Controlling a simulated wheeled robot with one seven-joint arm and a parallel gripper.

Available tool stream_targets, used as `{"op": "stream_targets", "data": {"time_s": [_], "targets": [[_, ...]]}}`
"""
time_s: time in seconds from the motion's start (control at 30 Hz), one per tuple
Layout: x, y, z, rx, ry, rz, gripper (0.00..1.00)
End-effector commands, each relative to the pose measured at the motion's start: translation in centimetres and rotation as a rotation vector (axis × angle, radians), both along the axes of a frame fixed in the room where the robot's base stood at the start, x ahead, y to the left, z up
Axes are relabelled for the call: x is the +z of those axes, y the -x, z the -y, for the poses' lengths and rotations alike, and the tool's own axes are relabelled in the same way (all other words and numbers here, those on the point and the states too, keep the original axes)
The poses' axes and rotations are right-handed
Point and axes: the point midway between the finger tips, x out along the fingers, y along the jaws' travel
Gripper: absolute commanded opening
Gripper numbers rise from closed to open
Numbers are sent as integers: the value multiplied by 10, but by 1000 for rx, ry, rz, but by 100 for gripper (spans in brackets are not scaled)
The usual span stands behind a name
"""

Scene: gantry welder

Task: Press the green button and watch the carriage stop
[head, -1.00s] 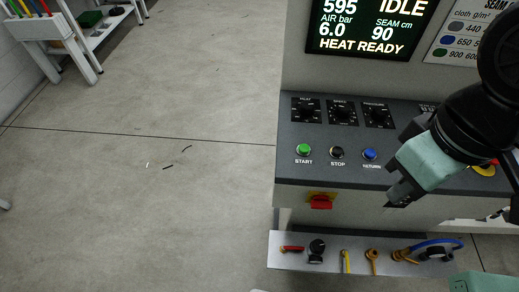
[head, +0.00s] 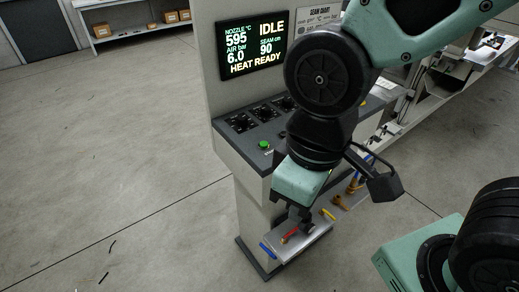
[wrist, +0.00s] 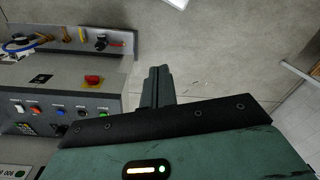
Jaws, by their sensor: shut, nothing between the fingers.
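The green button (head: 264,144), labelled START in the earlier view, sits at the left of the dark sloped control panel (head: 228,148). It also shows in the wrist view (wrist: 103,114), at the end of a row of buttons. My gripper (head: 297,222) is shut and empty, pointing down in front of the console, lower than the green button and to its right in the picture. In the wrist view my closed fingers (wrist: 160,76) are over floor, clear of the panel. The display (head: 252,46) reads IDLE and HEAT READY. I cannot make out the carriage.
My arm hides the panel's right part in the head view. A low shelf (head: 290,248) with a red-handled tool and other fittings juts out below the panel. The floor (head: 110,150) left is clear apart from small scraps.

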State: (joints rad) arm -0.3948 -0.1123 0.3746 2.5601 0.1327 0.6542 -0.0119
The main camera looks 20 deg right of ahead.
Motion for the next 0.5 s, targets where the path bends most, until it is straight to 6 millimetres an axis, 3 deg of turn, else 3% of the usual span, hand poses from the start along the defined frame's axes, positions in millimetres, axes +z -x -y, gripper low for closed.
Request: {"op": "stream_targets", "data": {"time_s": [0.33,0.43,0.5], "targets": [[1,-8,-1,2,-7,11,0],[3,-36,-4,17,-32,57,0],[4,-69,-6,35,-57,115,0]]}}
